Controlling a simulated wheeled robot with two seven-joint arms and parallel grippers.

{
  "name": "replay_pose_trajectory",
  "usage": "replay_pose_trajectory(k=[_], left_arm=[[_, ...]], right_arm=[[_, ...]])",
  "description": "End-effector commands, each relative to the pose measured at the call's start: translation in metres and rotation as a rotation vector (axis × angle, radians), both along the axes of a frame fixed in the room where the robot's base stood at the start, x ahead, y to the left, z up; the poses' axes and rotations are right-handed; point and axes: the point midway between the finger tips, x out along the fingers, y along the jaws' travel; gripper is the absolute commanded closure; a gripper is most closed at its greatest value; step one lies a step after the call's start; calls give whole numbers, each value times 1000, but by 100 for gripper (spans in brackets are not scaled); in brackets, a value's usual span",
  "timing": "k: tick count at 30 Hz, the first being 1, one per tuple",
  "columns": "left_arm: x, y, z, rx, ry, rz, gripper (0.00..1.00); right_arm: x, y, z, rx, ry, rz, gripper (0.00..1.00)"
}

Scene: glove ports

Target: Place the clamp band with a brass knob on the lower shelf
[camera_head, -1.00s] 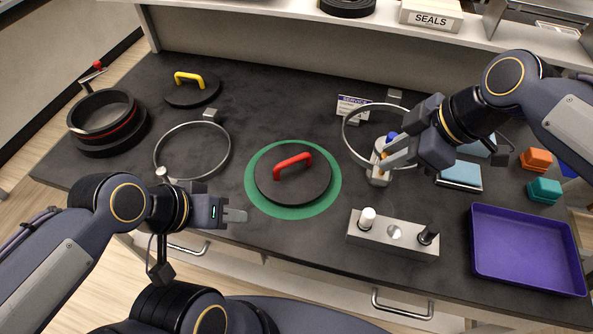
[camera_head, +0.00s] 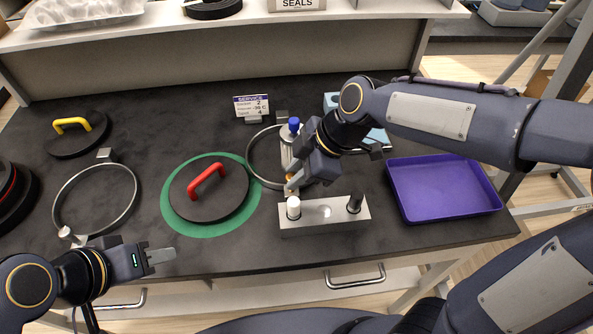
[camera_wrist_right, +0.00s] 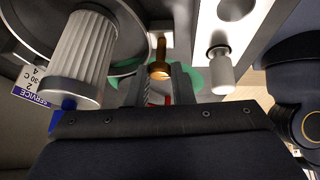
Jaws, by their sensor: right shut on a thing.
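The clamp band with a brass knob (camera_head: 250,165) is a thin metal ring with a grey block at its far side. My right gripper (camera_head: 292,184) is shut on its brass knob, which also shows between the fingers in the right wrist view (camera_wrist_right: 160,68). I cannot tell whether the ring touches the worktop. Another clamp band (camera_head: 58,196), with a pale knob, lies at the left. My left gripper (camera_head: 160,256) is empty over the front edge; its finger opening is unclear. A pale shelf (camera_head: 160,22) runs above the back of the worktop; whether it is the lower one is unclear.
A ribbed metal cylinder with a blue cap (camera_head: 294,126) stands by the held band. A metal block (camera_head: 325,222) with white and black pegs is just in front. A red-handled lid (camera_head: 225,195) sits on a green disc. A purple tray (camera_head: 440,205) is right; a service sign (camera_head: 252,106) stands behind.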

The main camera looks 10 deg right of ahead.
Motion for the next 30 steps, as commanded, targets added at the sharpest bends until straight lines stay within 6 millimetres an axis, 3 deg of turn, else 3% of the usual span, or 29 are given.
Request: replay_pose_trajectory(k=[5,6,11,22,30], left_arm=[[0,0,0,0,0,0,64],[0,0,0,0,0,0,64],[0,0,0,0,0,0,64],[0,0,0,0,0,0,64],[0,0,3,0,0,0,64]], right_arm=[[0,0,-1,0,0,0,100],[0,0,-1,0,2,0,78],[0,0,-1,0,1,0,57],[0,-3,5,2,-1,-2,57],[-5,-28,49,3,-5,-3,57]])
